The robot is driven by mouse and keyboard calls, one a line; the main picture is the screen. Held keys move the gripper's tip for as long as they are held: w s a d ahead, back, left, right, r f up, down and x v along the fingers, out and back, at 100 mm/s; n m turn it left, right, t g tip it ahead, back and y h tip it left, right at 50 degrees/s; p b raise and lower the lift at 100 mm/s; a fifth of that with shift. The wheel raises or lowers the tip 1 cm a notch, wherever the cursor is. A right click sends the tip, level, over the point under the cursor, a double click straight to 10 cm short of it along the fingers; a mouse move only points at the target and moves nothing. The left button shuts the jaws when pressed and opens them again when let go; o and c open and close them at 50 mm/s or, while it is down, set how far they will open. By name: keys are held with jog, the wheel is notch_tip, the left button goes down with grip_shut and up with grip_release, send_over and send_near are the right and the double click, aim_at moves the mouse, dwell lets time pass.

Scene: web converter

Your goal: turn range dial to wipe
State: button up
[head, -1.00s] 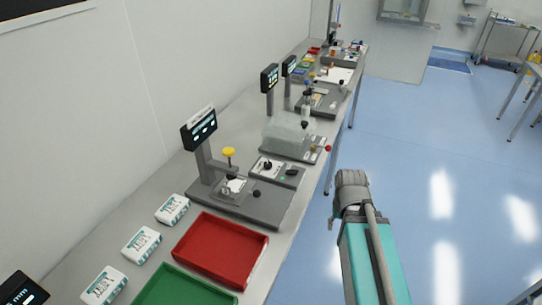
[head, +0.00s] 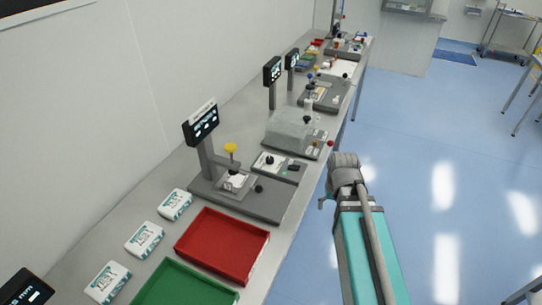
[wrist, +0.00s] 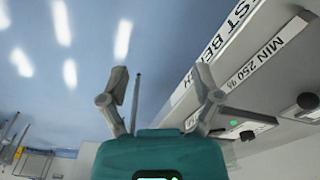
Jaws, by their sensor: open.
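My gripper (wrist: 161,82) is open and empty in the wrist view, its two fingers spread with blue floor and the bench edge beyond. In the head view my arm reaches beside the bench, over the floor, and its fingers cannot be made out. A small control box (head: 291,173) with a pale plate and a black knob (head: 269,159) sits on the bench, left of my arm. That knob may be the range dial; its markings are too small to read. In the wrist view a black knob (wrist: 307,100) shows at the right edge, apart from the fingers.
A grey test stand (head: 245,200) with a display and yellow knob stands in front of the box. A clear-covered device (head: 290,132) stands behind it. A red tray (head: 222,246) and green tray (head: 185,285) lie nearer. The floor at right is open.

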jog(key=w+a+r+n+t+p, duration=0.2)
jog(key=w+a+r+p, duration=0.45)
jog(key=w+a, duration=0.4)
jog(key=n+t+y+p, duration=0.2)
jog(key=p, duration=0.1)
send_near(270, 159)
notch_tip(270, 159, up, 5)
jog(key=s, duration=0.1)
jog(key=shift+d+f, duration=0.15)
jog(key=shift+f, duration=0.1)
jog(key=shift+f+b, duration=0.2)
jog(key=shift+b, duration=0.25)
jog(key=b+x, duration=0.8)
jog(key=x, duration=0.1)
jog(key=b+x, duration=0.4)
jog(key=shift+s+d+f, duration=0.2)
jog(key=shift+f, duration=0.15)
jog(key=shift+c, duration=0.2)
grip_shut()
